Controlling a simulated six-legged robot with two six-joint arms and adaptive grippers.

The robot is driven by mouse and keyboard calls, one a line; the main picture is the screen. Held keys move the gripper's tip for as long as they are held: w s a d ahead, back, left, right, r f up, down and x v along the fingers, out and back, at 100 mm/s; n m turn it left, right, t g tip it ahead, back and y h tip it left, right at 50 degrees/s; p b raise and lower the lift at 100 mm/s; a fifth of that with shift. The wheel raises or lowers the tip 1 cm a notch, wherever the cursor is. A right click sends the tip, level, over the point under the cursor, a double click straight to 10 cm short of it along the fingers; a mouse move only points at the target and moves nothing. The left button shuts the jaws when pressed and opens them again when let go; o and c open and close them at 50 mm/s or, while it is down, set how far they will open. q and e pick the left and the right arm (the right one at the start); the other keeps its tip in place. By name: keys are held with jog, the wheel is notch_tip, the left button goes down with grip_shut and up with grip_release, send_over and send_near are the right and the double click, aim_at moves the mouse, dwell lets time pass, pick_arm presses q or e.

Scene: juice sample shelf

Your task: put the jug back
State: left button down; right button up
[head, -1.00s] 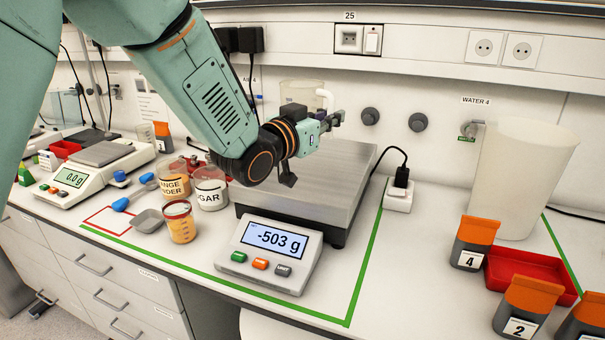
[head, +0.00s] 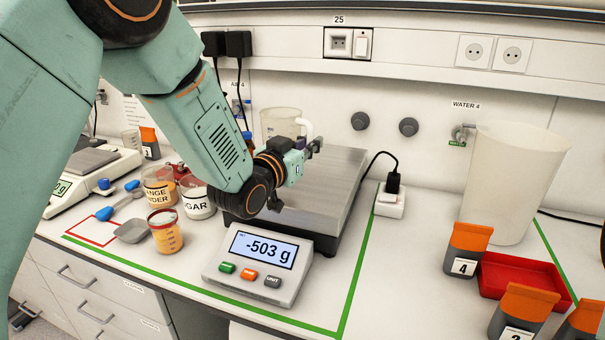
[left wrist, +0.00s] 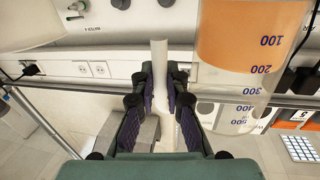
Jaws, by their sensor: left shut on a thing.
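The clear jug (head: 281,122) with a pale handle (head: 306,127) is behind my left gripper (head: 308,152) in the head view. It appears above the back of the large scale's metal plate (head: 330,190); its base is hidden, so I cannot tell whether it touches. In the left wrist view, the jug (left wrist: 238,85) shows blue marks and an orange patch, and my left fingers (left wrist: 160,95) are shut on its pale handle (left wrist: 160,55). The scale display (head: 262,249) reads -503 g. My right gripper is not in view.
The orange powder jar (head: 160,187), sugar jar (head: 197,200) and a small orange-filled cup (head: 165,232) stand left of the scale. A big translucent container (head: 512,180), red tray (head: 525,277) and numbered containers (head: 468,250) stand right.

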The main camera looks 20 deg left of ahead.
pick_arm(q)
jog(key=f, duration=0.5)
jog(key=shift+w+d, duration=0.1)
jog(key=shift+d, duration=0.2)
jog(key=shift+a+f, duration=0.2)
jog(key=shift+a, duration=0.05)
jog(key=shift+d, duration=0.15)
jog(key=shift+d+f, duration=0.15)
jog(key=c, duration=1.5)
grip_release()
jog(key=shift+a+f, duration=0.15)
jog(key=shift+a, duration=0.05)
jog(key=shift+o, duration=0.6)
jog(key=shift+d, duration=0.1)
